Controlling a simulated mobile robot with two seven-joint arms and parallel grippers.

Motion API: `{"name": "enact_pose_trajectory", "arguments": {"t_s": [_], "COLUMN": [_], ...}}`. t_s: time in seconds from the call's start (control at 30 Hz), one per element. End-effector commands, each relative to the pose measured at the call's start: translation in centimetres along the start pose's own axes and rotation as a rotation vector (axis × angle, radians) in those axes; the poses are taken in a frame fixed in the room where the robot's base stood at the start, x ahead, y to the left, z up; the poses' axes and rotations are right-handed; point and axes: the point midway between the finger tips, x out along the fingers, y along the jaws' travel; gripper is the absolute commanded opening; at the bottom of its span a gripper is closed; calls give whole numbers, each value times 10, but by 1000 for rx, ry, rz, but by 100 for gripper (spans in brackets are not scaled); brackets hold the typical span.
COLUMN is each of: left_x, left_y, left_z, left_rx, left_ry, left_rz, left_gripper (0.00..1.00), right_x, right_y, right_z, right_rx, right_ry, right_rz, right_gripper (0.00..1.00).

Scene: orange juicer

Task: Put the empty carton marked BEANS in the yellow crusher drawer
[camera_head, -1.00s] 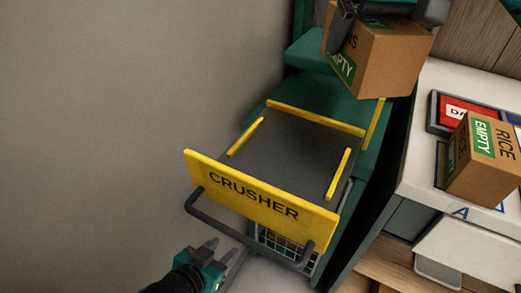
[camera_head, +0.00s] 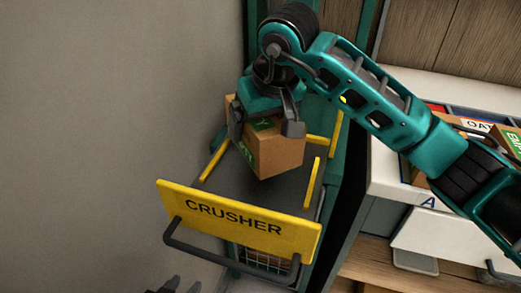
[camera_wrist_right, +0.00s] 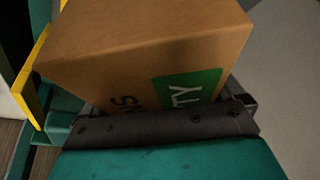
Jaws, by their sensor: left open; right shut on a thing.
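The yellow crusher drawer (camera_head: 240,222) is pulled out, with its grey floor showing in the head view. My right gripper (camera_head: 266,125) is shut on a brown carton (camera_head: 277,156) and holds it over the drawer, towards its back. I cannot tell whether the carton touches the drawer floor. My left gripper (camera_head: 176,284) is open and empty at the bottom edge, below the drawer handle.
A white counter (camera_head: 385,170) stands to the right, with a carton with a green label (camera_head: 510,140) and a tray marked OAT (camera_head: 480,125) on it, partly behind my right arm. A wire basket (camera_head: 265,262) sits below the drawer. A bare wall is at the left.

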Motion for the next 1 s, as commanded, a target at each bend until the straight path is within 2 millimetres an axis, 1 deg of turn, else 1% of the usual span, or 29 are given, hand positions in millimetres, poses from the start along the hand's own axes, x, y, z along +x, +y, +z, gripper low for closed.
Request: {"name": "enact_pose_trajectory", "arguments": {"t_s": [0.03,0.1,0.27,0.4,0.5,0.77,0.9,0.93,1.0], "left_x": [0,0,0,1,2,2,5,4,4], "left_y": [0,1,1,2,2,2,2,3,3], "left_z": [0,-2,-4,-3,-2,-2,2,1,0], "left_rx": [0,0,0,0,0,0,-1,-1,-1], "left_ry": [2,4,8,6,4,4,3,2,0], "left_rz": [1,2,3,4,5,6,7,7,8], "left_gripper": [43,43,43,43,43,43,43,43,43], "right_x": [9,17,28,48,57,58,62,62,61], "right_y": [-1,-1,-1,-1,-1,0,0,0,0], "right_z": [5,7,12,20,24,24,25,25,25], "right_rx": [0,0,0,-1,-1,-2,-1,-1,-1], "right_ry": [-2,0,0,-1,1,3,2,2,2], "right_rz": [-3,-4,-3,-4,-3,-1,1,0,-1], "right_gripper": [64,64,64,64,64,64,64,96,100]}}
